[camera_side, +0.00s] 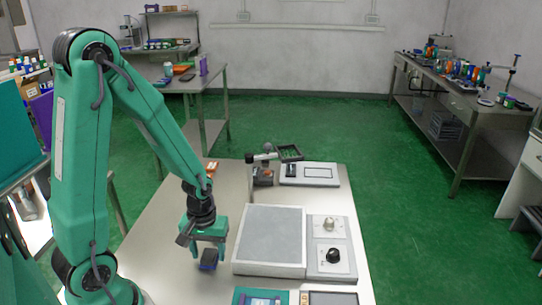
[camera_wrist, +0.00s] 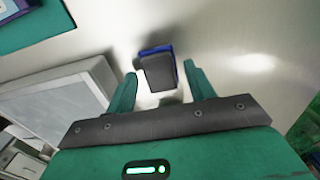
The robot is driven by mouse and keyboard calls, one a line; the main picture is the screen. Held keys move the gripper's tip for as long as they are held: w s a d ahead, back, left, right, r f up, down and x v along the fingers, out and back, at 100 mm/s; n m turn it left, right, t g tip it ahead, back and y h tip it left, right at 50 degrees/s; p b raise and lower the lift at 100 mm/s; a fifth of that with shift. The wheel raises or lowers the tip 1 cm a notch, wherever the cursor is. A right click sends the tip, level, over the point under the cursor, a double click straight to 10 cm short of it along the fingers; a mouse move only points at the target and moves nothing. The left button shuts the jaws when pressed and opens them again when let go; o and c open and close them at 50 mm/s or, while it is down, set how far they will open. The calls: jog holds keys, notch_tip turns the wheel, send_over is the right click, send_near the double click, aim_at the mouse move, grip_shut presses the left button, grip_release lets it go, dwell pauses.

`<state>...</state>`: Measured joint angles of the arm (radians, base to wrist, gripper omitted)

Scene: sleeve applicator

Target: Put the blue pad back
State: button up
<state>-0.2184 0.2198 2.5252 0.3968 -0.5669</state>
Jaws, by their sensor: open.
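The blue pad (camera_side: 208,262) is a small block with a dark grey face and blue edges. It is at the table, directly below my gripper (camera_side: 208,243). In the wrist view the pad (camera_wrist: 158,72) shows just ahead of and between the two green fingertips of my gripper (camera_wrist: 159,76). The fingers are spread, with a visible gap on each side of the pad. I cannot tell whether the pad rests on the table or how far the fingertips reach down beside it.
A white box with a grey top (camera_side: 268,237) stands right of my gripper, joined to a knob panel (camera_side: 332,262). A teal tray (camera_side: 240,297) and a framed panel (camera_side: 350,299) lie at the front edge. A flat framed plate (camera_side: 330,181) lies at the back. Bare table lies left of my gripper.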

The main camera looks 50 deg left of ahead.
jog(key=shift+r, duration=0.15)
notch_tip(320, 180, up, 12)
dwell(0.8)
dwell(0.5)
notch_tip(320, 180, up, 11)
jog(key=m+t, duration=0.6)
jog(key=m, duration=0.3)
send_over(209, 255)
jog(key=s+d, duration=0.3)
jog(key=d, duration=0.2)
jog(key=shift+d+r, duration=0.15)
jog(key=shift+r, duration=0.05)
